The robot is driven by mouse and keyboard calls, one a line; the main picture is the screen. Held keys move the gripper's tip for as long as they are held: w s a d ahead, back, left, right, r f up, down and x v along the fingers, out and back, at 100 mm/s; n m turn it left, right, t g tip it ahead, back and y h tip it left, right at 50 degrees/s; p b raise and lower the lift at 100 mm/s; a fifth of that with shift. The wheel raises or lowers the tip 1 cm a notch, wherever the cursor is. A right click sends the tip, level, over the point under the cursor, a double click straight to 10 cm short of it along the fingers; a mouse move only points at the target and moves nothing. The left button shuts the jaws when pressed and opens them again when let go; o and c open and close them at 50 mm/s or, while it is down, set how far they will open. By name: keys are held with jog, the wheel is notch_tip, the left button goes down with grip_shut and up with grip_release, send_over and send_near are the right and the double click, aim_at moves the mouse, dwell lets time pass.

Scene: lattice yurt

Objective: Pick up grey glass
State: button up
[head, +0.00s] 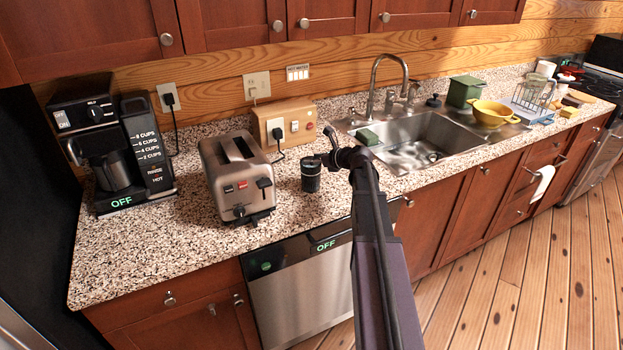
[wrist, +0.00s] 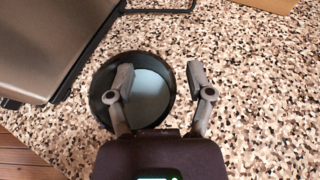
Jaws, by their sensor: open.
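A dark grey glass (head: 311,173) stands upright on the speckled counter, just right of the toaster. In the wrist view the glass (wrist: 133,92) is seen from above, with its round dark rim and a paler inside. My gripper (head: 328,143) is just right of the glass and at or above its rim height in the head view. In the wrist view my gripper (wrist: 158,78) is open and empty. Its left finger overlaps the glass opening and its right finger is just past the right rim. Whether a finger touches the glass cannot be told.
A silver toaster (head: 236,176) stands close to the left of the glass. A wooden box with an outlet (head: 286,124) is behind it. The sink (head: 420,140) lies to the right. The speckled counter (wrist: 250,90) is clear right of the glass.

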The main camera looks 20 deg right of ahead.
grip_shut()
jog(key=shift+r, duration=0.1)
dwell(0.4)
jog(key=d+p+v, duration=0.1)
jog(key=p+v, duration=0.1)
jog(key=v, duration=0.6)
jog(key=w+d+f+p+v, duration=0.1)
jog(key=d+p+v, duration=0.1)
jog(key=v, duration=0.6)
jog(key=shift+p, duration=0.5)
jog(key=shift+s+f, duration=0.15)
